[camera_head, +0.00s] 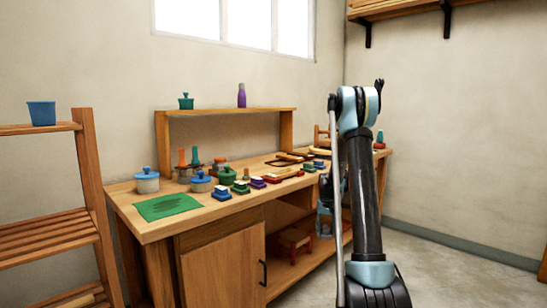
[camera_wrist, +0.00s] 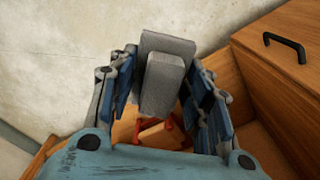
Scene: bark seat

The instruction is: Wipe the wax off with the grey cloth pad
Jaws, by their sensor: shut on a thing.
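The grey cloth pad (camera_wrist: 163,85) sits between the blue-padded fingers of my gripper (camera_wrist: 165,92) in the wrist view, and the fingers are shut on it. In the head view my gripper (camera_head: 325,222) hangs low in front of the workbench's right part, partly hidden by my arm. The pad cannot be made out there. I cannot pick out any wax in either view. A small red and wooden stool-like piece (camera_head: 290,241) stands on the bench's lower shelf. A red and wooden thing (camera_wrist: 152,136) shows below the pad in the wrist view.
The workbench (camera_head: 150,230) carries a green mat (camera_head: 168,207), lidded pots (camera_head: 147,180) and several small coloured blocks and brushes (camera_head: 222,193). A cabinet door with a black handle (camera_head: 264,272) is at its front. A slatted rack (camera_head: 50,225) stands left. Floor at right (camera_head: 455,270) is clear.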

